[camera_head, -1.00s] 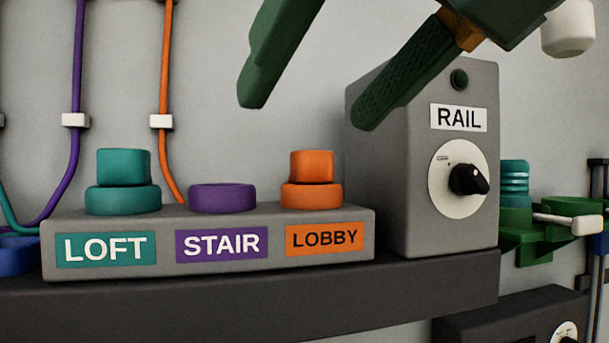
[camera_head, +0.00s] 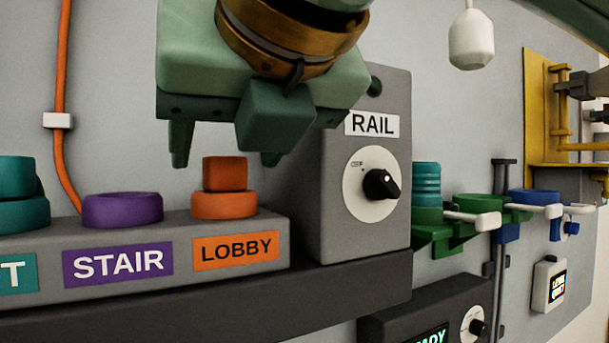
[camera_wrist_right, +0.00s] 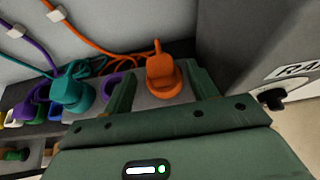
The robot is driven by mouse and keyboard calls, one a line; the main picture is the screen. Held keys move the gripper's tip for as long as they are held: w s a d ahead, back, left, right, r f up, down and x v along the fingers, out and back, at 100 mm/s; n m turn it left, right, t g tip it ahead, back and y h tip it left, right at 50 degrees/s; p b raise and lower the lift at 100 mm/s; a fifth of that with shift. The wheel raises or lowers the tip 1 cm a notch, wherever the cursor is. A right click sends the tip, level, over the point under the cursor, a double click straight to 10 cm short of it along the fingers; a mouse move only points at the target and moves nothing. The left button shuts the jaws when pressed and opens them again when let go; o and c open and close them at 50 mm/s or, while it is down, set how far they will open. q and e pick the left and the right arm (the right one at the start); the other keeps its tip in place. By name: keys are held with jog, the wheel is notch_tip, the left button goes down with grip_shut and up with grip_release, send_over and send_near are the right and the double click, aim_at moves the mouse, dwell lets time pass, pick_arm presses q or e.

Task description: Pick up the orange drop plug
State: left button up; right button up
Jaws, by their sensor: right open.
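The orange drop plug (camera_head: 225,173) stands upright in an orange ring (camera_head: 224,206) above the LOBBY label on the grey jack box. My right gripper (camera_head: 223,160) is just above it, pointing down and open, with one finger to each side. In the right wrist view the plug (camera_wrist_right: 160,68) shows between and beyond the two green fingertips, with an orange cord behind it. No contact shows. My left gripper is not in view.
The grey RAIL box (camera_head: 395,220) with a black knob stands close on the right of the plug. The purple STAIR ring (camera_head: 122,210) and a teal plug (camera_head: 18,178) are to the left. An orange cord (camera_head: 62,160) runs down the wall.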

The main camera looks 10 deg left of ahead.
aim_at(224, 162)
jog(key=x, duration=0.4)
jog(key=shift+r+p, duration=0.1)
jog(key=shift+p, duration=0.2)
jog(key=shift+s+d, duration=0.1)
jog(key=shift+s, duration=0.05)
jog(key=shift+c, duration=1.2)
jog(key=c, duration=0.8)
jog(key=shift+c, duration=0.2)
jog(key=shift+r, duration=0.45)
notch_tip(224, 162, up, 3)
jog(key=shift+d+f, duration=0.1)
jog(key=s+d+r, duration=0.7)
jog(key=d+r, duration=0.2)
jog(key=d, duration=0.2)
jog(key=shift+s+d+r+b, duration=0.2)
jog(key=shift+s+b, duration=0.15)
jog(key=shift+b, duration=0.05)
